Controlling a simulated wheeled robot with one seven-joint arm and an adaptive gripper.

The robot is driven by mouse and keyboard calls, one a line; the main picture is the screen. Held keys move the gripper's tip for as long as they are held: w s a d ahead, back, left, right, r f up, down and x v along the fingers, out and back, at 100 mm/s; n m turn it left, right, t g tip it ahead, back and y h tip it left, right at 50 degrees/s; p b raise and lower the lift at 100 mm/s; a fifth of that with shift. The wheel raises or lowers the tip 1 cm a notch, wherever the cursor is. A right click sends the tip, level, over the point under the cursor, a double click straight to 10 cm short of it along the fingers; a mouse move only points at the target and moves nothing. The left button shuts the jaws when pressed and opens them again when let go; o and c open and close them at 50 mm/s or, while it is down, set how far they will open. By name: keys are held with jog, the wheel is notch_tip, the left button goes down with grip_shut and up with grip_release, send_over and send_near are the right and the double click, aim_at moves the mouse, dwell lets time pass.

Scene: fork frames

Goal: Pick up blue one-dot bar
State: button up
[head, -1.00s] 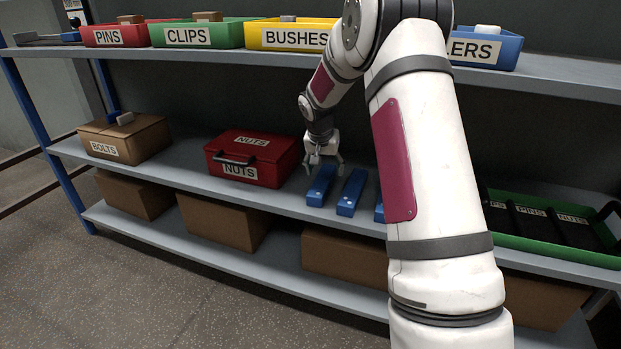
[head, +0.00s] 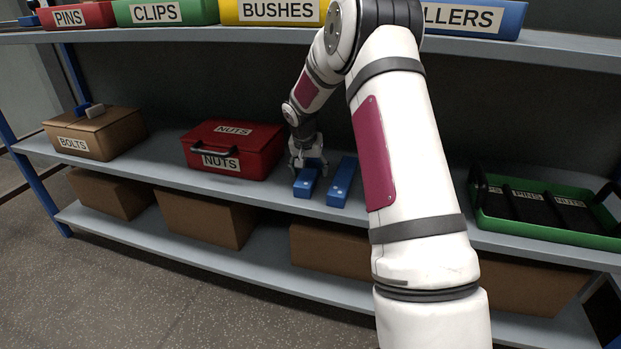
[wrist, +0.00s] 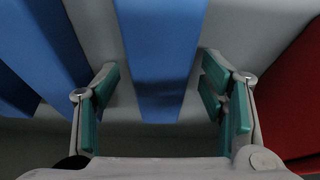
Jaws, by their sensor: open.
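Two blue bars show side by side on the middle shelf in the head view: a left bar (head: 304,187) and a right bar (head: 342,184). Pale marks show on their tops, too small to count surely. My gripper (head: 309,166) is low over the rear part of the left bar. In the wrist view one blue bar (wrist: 160,45) lies between the open fingers, with a gap on each side. Another bar (wrist: 45,40) lies left of it in that view, with part of a third (wrist: 12,92) beyond.
The red NUTS case (head: 233,150) stands close left of the bars; it also shows at the wrist view's right edge (wrist: 300,90). The BOLTS box (head: 95,132) is farther left. A green tray (head: 545,234) sits at right. The upper shelf (head: 180,33) hangs above.

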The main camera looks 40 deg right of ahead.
jog(key=shift+w+f, duration=0.1)
jog(key=shift+f, duration=0.2)
jog(key=shift+r, duration=0.1)
jog(key=c, duration=1.4)
